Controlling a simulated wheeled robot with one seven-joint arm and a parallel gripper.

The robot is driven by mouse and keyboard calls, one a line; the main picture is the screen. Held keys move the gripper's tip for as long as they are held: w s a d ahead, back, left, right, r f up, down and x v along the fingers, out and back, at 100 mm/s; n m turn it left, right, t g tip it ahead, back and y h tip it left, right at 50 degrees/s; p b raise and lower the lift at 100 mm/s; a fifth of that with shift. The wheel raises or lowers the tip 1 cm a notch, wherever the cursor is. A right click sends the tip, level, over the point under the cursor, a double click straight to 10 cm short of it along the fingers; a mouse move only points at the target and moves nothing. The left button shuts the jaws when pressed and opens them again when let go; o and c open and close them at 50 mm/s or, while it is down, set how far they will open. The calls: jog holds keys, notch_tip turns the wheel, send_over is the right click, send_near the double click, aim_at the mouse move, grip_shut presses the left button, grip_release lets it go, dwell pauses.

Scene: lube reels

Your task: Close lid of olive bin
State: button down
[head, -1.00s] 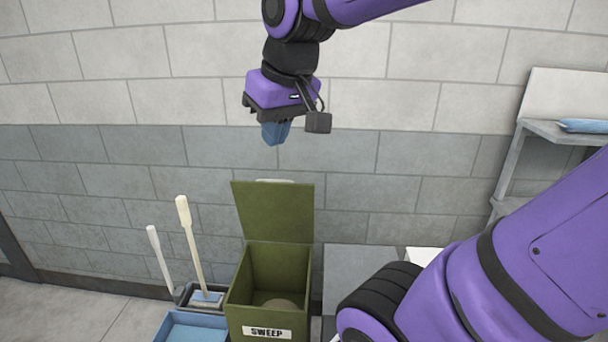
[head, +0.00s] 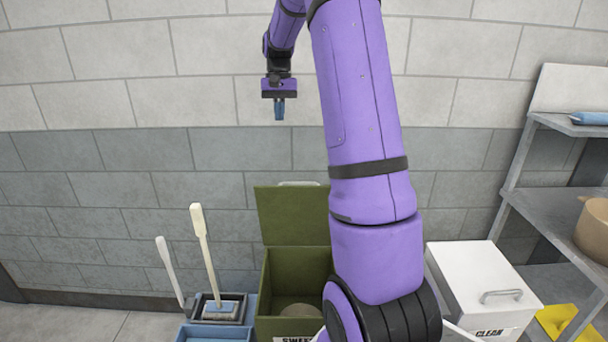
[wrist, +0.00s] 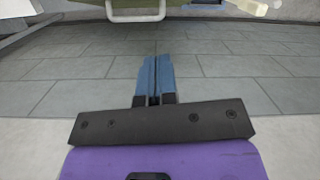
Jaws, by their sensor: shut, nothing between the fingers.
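The olive bin (head: 268,292) stands against the wall, its lid (head: 281,215) raised upright at the back with a pale handle on its top edge. Something round and brownish lies inside it. Part of the bin's right side is hidden behind my arm. My gripper (head: 279,113) is shut and empty, pointing down in front of the wall, well above the lid. In the wrist view the blue fingertips (wrist: 155,75) are together, and the lid's handle (wrist: 135,14) shows at the top edge.
A white bin (head: 478,280) labelled CLEAN stands right of the olive bin. Blue trays with two long-handled brushes (head: 205,250) stand to its left. A grey shelf unit (head: 540,185) with a brown pot (head: 594,230) is at the far right. The wall above the lid is clear.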

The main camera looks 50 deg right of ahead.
jog(key=d+f+m+g+y, duration=0.1)
jog(key=d+f+m, duration=0.1)
jog(key=d+f, duration=0.9)
jog(key=s+a+x, duration=0.1)
jog(key=x, duration=1)
jog(key=shift+s+a+r, duration=0.2)
jog(key=shift+a+r, duration=0.1)
jog(key=shift+a, duration=0.15)
